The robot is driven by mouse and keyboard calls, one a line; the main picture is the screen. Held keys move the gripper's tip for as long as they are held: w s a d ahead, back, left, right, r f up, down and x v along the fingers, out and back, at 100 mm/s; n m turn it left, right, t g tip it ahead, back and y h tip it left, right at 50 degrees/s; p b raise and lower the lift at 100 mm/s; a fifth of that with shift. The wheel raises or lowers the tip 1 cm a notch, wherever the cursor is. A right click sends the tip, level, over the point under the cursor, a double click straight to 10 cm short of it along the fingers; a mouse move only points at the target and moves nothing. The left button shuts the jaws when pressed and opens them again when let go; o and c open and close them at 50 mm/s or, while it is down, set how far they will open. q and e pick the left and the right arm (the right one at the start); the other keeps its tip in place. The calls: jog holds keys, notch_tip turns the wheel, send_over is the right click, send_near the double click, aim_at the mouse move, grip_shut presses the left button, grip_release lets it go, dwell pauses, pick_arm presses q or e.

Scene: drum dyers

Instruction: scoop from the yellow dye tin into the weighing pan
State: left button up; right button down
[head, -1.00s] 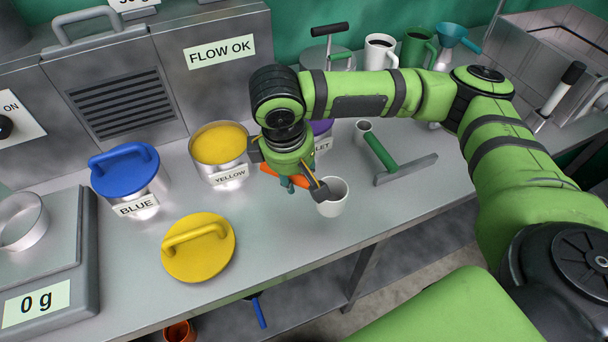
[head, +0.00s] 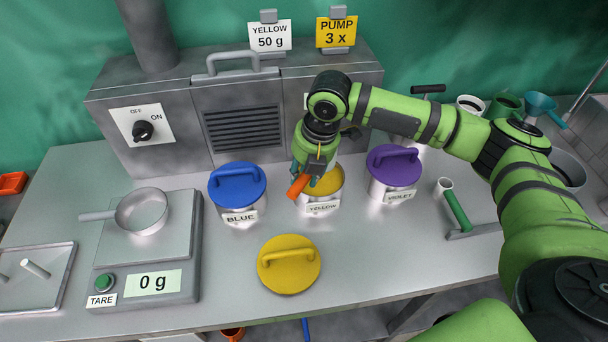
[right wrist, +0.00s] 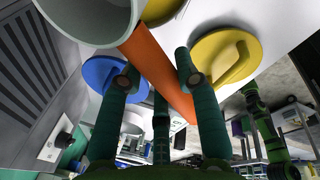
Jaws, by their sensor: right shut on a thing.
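My right gripper (head: 312,182) is shut on the orange handle (head: 298,187) of a scoop, above the front left of the yellow dye tin (head: 322,205). The tin is open, with yellow powder showing beside the gripper. In the right wrist view the teal fingers (right wrist: 160,110) straddle the orange handle (right wrist: 160,70), and the pale scoop cup (right wrist: 92,18) fills the top. The gripper hides the cup in the head view, so I cannot tell its height over the powder. The weighing pan (head: 142,211) looks empty on the scale (head: 150,283), which reads 0 g. My left gripper is not visible.
The yellow lid (head: 289,264) lies on the counter in front of the tin. The lidded blue tin (head: 237,190) stands between the scale and yellow tin. The lidded violet tin (head: 394,172) stands to its right. A green-handled tool (head: 458,212) lies farther right.

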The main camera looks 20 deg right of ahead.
jog(key=shift+w+a+f+n+b, duration=0.15)
jog(key=shift+w+f+n+b, duration=0.1)
jog(key=shift+f+n+b, duration=0.35)
jog(key=b+x, duration=0.2)
jog(key=s+b+x, duration=0.1)
jog(key=b+x, duration=0.1)
jog(key=x, duration=0.1)
jog(key=shift+d+f, duration=0.2)
jog(key=shift+f, duration=0.2)
